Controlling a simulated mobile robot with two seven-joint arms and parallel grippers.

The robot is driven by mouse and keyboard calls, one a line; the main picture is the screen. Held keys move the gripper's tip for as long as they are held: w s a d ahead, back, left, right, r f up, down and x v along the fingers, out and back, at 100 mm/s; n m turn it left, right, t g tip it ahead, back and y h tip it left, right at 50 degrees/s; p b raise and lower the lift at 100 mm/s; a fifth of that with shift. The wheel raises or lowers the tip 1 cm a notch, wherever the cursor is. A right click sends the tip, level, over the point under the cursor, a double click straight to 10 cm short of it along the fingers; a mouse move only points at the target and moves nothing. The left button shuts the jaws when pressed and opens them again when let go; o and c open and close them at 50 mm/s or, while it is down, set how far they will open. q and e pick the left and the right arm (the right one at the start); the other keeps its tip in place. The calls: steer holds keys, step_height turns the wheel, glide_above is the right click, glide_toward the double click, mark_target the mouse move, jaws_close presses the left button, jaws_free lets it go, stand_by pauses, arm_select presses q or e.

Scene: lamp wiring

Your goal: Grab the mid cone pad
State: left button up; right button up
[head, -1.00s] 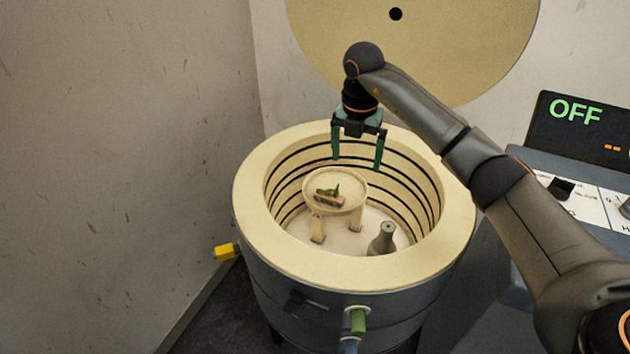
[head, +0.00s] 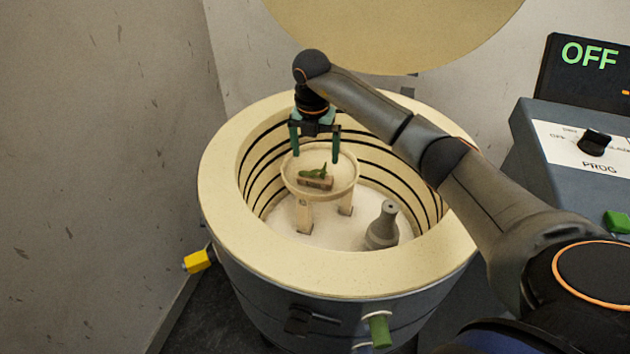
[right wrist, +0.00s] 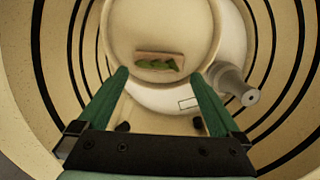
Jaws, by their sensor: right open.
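The cone pad (head: 320,184) is a small brownish block with green cones on it, one tilted up. It lies on the round cream shelf (head: 290,186) inside the kiln. In the right wrist view the pad (right wrist: 145,56) lies beyond the fingertips, near the middle between them. My right gripper (head: 315,158) has dark green fingers, spread open and empty. It hangs over the far side of the shelf, above and behind the pad, apart from it. The fingers also show in the right wrist view (right wrist: 158,75). My left gripper is not in view.
The round kiln (head: 222,190) has a thick cream rim and ringed inner walls around the shelf. A grey bottle-shaped object (head: 382,228) stands on the kiln floor right of the shelf. The control box (head: 560,150) with an OFF display stands at the right.

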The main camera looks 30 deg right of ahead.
mark_target(314, 166)
steer(key=shift+w+f+b, duration=0.15)
steer(key=shift+f+b, duration=0.05)
steer(key=shift+f, duration=1.2)
steer(key=shift+w+f+b, duration=0.1)
steer(key=shift+f+b, duration=0.1)
steer(key=shift+f, duration=1.15)
steer(key=shift+c, duration=0.4)
steer(key=c, duration=1.2)
